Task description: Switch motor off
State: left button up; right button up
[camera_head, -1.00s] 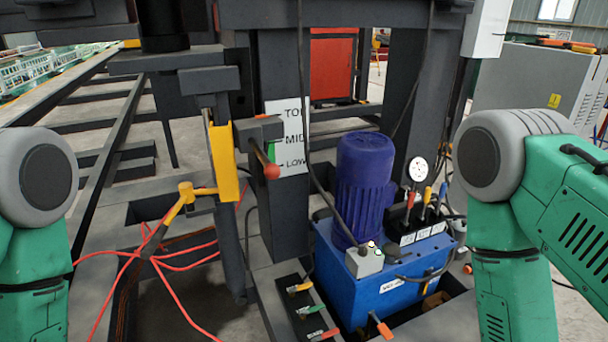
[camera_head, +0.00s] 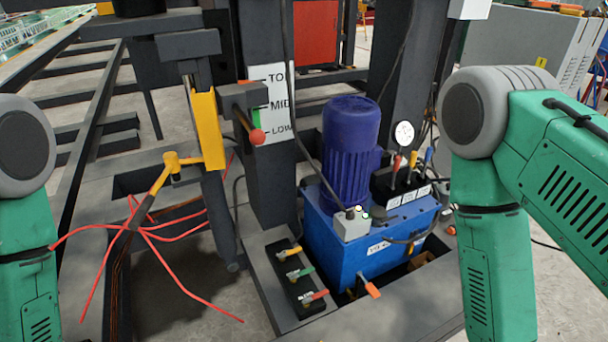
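The motor (camera_head: 349,150) is a dark blue ribbed cylinder standing upright on a bright blue power unit (camera_head: 378,255). A small grey switch box (camera_head: 352,224) sits at the motor's front foot. It has small buttons on top, one whitish and one green; their state is too small to tell. My left and right arms show as green links with grey joints at the left and right edges. Both grippers are outside the view. Neither arm covers the motor or the switch box.
Levers with red, yellow and blue handles (camera_head: 413,160) and a round gauge (camera_head: 404,133) stand right of the motor. Valves with coloured handles (camera_head: 300,275) lie in front left. An orange-handled lever (camera_head: 370,287) juts out low. Red cables (camera_head: 140,228) spread at left. Dark steel posts surround the unit.

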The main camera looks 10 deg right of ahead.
aim_at(350, 215)
jog(key=l+z, duration=0.35)
jog(key=i+l+z, duration=0.2)
jog(key=l+z, duration=0.2)
jog(key=i+l+z, duration=0.2)
jog(key=z, duration=0.55)
